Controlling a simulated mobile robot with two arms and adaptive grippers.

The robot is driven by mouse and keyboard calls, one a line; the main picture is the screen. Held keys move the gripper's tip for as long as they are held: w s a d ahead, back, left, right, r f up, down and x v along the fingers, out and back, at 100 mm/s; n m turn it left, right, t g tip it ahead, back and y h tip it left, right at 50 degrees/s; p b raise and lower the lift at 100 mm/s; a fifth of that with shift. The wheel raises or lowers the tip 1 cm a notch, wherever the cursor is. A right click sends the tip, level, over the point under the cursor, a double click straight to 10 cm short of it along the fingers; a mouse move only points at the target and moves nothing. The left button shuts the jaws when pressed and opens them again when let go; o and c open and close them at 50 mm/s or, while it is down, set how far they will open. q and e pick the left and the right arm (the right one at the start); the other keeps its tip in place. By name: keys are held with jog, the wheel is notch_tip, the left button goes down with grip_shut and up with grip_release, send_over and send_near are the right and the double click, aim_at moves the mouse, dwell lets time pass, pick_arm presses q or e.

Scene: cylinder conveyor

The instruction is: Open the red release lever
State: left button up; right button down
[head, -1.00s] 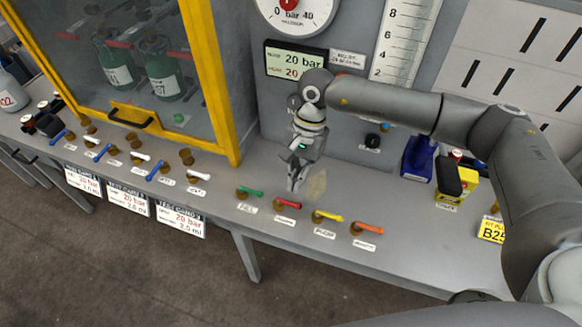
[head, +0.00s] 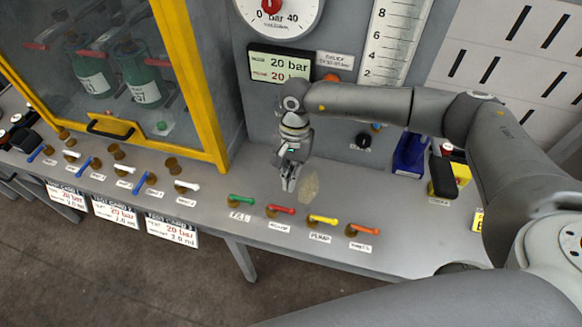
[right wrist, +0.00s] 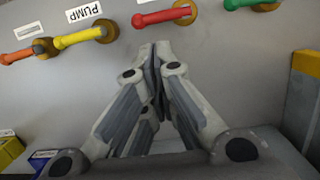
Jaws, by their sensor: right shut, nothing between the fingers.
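The red lever (head: 282,209) sits on the sloped front of the bench, its handle pointing right from a brass-coloured base. In the right wrist view the red lever (right wrist: 160,17) shows at the top, just beyond the fingertips. My right gripper (head: 289,186) is shut and empty, pointing down just behind the red lever, with a visible gap to it. Its closed fingertips also show in the right wrist view (right wrist: 154,48). My left gripper is not in view.
A green lever (head: 240,199) is left of the red one; a yellow lever (head: 322,220) and an orange lever (head: 364,230) are to its right. A yellow-framed cabinet (head: 190,85) stands at the left. A blue holder (head: 410,155) stands at the back right.

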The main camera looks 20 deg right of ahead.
aim_at(281, 210)
jog(key=p+x, duration=0.1)
jog(key=x, duration=0.3)
jog(key=shift+f, duration=0.1)
jog(key=shift+s+a+f, duration=0.1)
jog(key=shift+f, duration=0.55)
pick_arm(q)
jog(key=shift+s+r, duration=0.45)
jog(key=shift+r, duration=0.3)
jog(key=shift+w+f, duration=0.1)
